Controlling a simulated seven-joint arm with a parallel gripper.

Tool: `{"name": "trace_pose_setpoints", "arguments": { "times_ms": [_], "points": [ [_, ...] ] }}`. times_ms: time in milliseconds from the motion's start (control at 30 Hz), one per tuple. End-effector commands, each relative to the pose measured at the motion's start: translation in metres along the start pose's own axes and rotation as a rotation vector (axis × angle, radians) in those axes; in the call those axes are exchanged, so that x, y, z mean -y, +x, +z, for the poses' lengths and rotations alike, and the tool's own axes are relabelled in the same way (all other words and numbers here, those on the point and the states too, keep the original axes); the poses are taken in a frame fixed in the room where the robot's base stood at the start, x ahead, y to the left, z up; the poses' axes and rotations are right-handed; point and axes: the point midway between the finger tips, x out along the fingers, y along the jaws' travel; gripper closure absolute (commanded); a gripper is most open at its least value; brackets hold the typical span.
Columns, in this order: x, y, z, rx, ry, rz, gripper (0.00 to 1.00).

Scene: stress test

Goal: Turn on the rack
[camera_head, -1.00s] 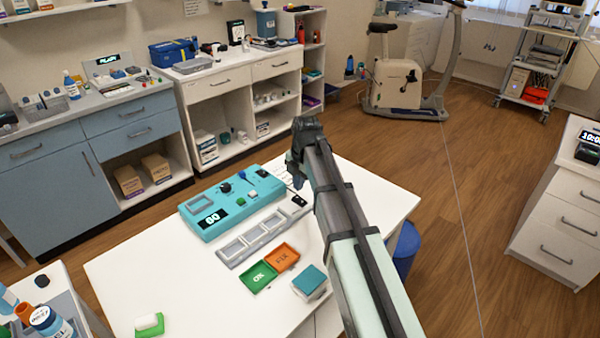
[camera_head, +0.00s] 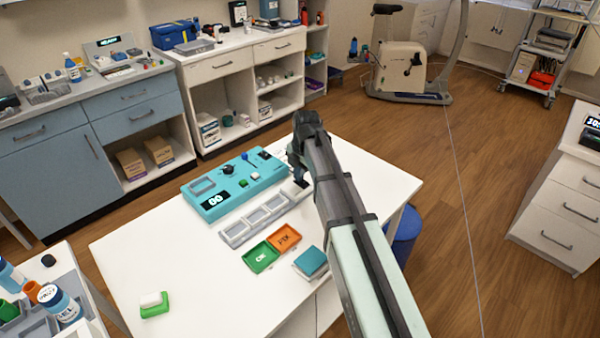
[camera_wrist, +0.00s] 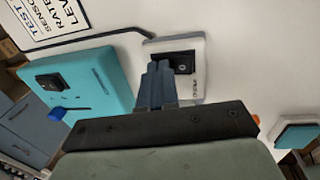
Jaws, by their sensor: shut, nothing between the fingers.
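A small white box with a black rocker switch (camera_wrist: 183,62) lies flat on the white table. In the head view this switch box (camera_head: 292,190) sits at the right end of the grey rack (camera_head: 236,233), which has several framed windows in a row. My gripper (camera_wrist: 158,68) is shut and empty. Its fingertips are over the box, just left of the black rocker in the wrist view. I cannot tell whether they touch it. In the head view my gripper (camera_head: 300,181) partly covers the box. The rocker's position is unclear.
A teal device (camera_head: 225,198) with a display, knob and blue lever stands behind the rack. A green tray (camera_head: 261,257), an orange tray (camera_head: 285,238) and a teal-topped block (camera_head: 311,262) lie in front. The table's front left is mostly clear.

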Motion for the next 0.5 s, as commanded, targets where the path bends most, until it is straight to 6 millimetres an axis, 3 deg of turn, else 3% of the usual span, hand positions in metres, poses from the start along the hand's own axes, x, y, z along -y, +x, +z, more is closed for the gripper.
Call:
{"name": "trace_pose_setpoints", "arguments": {
  "times_ms": [100, 500],
  "points": [
    [-0.0063, 0.0109, -0.0006, -0.003, 0.0, -0.004, 1.0],
    [-0.0056, 0.0124, -0.0017, -0.006, -0.001, 0.0, 1.0]
  ]
}}
